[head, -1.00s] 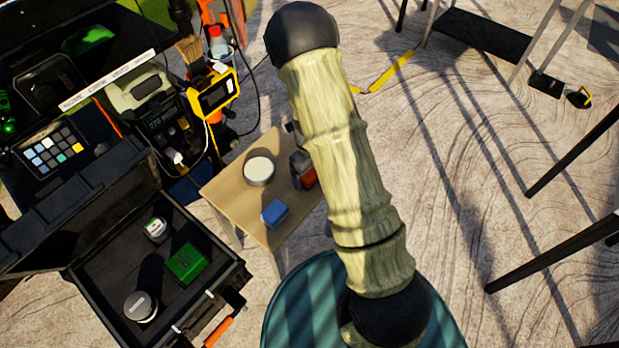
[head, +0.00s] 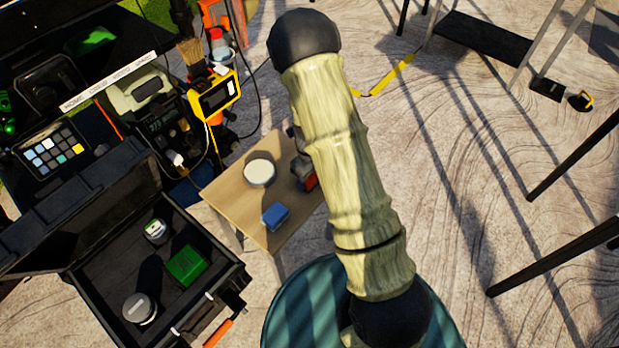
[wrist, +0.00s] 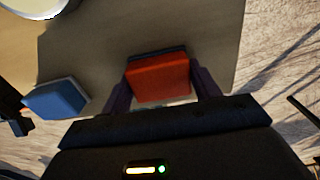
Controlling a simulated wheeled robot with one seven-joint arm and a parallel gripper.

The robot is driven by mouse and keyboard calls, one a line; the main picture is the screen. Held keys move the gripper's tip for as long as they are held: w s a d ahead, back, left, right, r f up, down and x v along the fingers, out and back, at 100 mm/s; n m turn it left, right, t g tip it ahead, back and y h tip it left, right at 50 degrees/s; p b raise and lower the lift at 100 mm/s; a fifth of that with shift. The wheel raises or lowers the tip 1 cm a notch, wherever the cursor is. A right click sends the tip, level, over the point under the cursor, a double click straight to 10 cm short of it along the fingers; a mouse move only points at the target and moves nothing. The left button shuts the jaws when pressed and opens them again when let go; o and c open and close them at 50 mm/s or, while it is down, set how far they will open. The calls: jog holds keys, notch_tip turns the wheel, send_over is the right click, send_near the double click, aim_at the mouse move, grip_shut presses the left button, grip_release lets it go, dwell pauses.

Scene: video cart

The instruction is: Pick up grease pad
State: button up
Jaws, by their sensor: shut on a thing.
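A red block-shaped pad with a dark backing (wrist: 158,78), which I take for the grease pad, sits between my gripper's two fingers (wrist: 162,88) in the wrist view. My gripper is shut on it. In the head view only a small part of the red pad (head: 308,182) shows beside my arm, at the right side of the small wooden table (head: 232,192). My arm hides most of the gripper there. I cannot tell whether the pad touches the table top.
A blue block (head: 275,215) and a round white-topped tin (head: 260,172) stand on the same table. An open black case (head: 110,272) holding a green box (head: 186,265) lies at lower left. A loaded cart (head: 110,95) stands at upper left. Open floor (head: 450,190) lies to the right.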

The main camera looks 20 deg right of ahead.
jog(key=shift+w+r, duration=0.1)
jog(key=shift+r, duration=0.2)
notch_tip(320, 180, up, 10)
jog(key=p, duration=0.3)
jog(key=shift+f+p, duration=0.25)
jog(key=shift+p, duration=0.15)
jog(key=o, duration=0.4)
jog(key=c, duration=0.3)
